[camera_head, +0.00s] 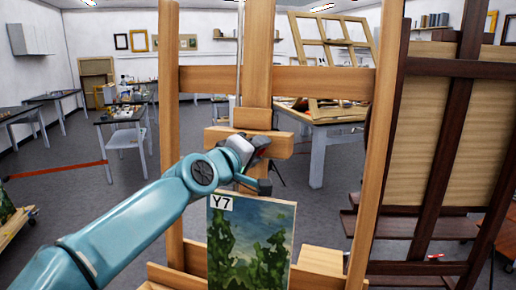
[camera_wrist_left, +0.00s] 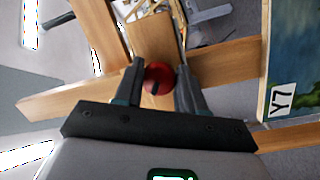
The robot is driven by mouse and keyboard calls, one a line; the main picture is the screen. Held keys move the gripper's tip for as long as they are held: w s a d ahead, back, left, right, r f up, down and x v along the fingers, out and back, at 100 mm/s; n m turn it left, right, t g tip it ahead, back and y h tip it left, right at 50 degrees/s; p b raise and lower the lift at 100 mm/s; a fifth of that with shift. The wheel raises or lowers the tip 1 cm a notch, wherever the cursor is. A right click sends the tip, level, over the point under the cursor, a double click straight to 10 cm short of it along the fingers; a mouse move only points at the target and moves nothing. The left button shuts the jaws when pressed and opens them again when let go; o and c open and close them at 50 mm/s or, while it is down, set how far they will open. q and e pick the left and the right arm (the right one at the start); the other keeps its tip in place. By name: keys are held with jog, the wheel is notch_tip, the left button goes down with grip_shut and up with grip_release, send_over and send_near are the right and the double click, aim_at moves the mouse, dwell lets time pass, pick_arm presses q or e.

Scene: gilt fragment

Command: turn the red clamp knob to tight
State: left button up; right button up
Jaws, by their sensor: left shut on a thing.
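The red clamp knob (camera_wrist_left: 158,78) sits on the wooden easel's crosspiece, in the middle of the left wrist view. It is round, with a dark slot or mark on its face. My left gripper (camera_wrist_left: 160,82) has its two fingers on either side of the knob and is shut on it. In the head view my left gripper (camera_head: 257,150) reaches the easel's crosspiece (camera_head: 222,136), and the knob is mostly hidden behind it. My right gripper is not in view.
A landscape painting labelled Y7 (camera_head: 250,245) stands on the easel just below my left gripper. A darker easel (camera_head: 440,130) stands close on the right. Tables (camera_head: 322,125) stand behind, with open grey floor (camera_head: 75,190) at left.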

pick_arm(q)
jog(key=m+p, duration=0.1)
jog(key=m, duration=0.2)
jog(key=m+g+y+p, duration=0.1)
jog(key=m, duration=0.2)
jog(key=r+m+p, duration=0.1)
jog(key=m+p, duration=0.1)
jog(key=m, duration=0.2)
jog(key=shift+w+a+g, duration=0.1)
jog(key=shift+a+g, duration=0.2)
jog(key=shift+f+y, duration=0.15)
jog(key=shift+y, duration=0.15)
jog(key=o, duration=1.1)
jog(key=shift+c, duration=0.2)
jog(key=shift+f, duration=0.1)
jog(key=b+v, duration=0.6)
jog(key=v, duration=1)
jog(key=shift+s, duration=0.2)
